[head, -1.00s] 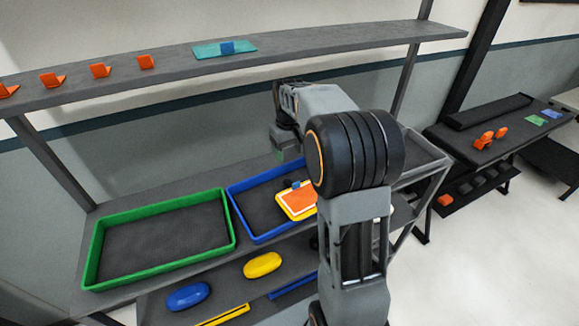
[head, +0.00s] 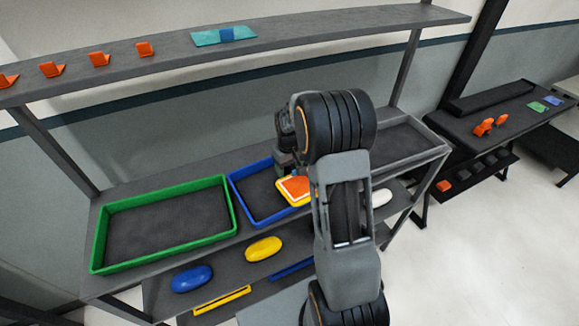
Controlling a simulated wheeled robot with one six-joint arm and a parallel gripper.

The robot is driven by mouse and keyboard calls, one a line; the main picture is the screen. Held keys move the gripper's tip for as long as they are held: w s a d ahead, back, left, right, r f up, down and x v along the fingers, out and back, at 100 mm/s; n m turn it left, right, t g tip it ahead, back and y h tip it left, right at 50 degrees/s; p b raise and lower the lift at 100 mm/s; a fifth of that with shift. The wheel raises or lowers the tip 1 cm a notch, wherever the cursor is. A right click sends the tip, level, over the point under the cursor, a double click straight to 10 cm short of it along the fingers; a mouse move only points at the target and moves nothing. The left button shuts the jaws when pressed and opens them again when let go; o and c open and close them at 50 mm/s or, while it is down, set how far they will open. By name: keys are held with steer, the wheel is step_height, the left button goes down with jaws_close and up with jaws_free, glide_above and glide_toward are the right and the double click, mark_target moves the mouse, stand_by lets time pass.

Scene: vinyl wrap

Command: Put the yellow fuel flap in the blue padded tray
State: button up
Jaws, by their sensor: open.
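The yellow fuel flap (head: 295,189) has an orange face and a yellow rim. It is at the right side of the blue padded tray (head: 247,203), over the tray's right part. I cannot tell whether it lies flat on the padding or rests on the rim. My arm hides its right side. My gripper (head: 285,163) is open, close above the flap's far left edge in the picture. The fingertips are small and partly hidden, so contact with the flap is unclear.
An empty green tray (head: 165,222) stands left of the blue one, and a grey tray (head: 405,145) to the right. Below are a yellow pad (head: 263,249), a blue pad (head: 191,279) and a white one (head: 381,197). An upper shelf (head: 300,32) runs above with orange brackets.

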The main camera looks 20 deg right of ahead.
stand_by(0.3)
steer(key=c, duration=1.1)
steer(key=shift+w, duration=0.1)
steer(key=shift+w+a, duration=0.1)
steer(key=shift+w, duration=1.1)
steer(key=o, duration=1.1)
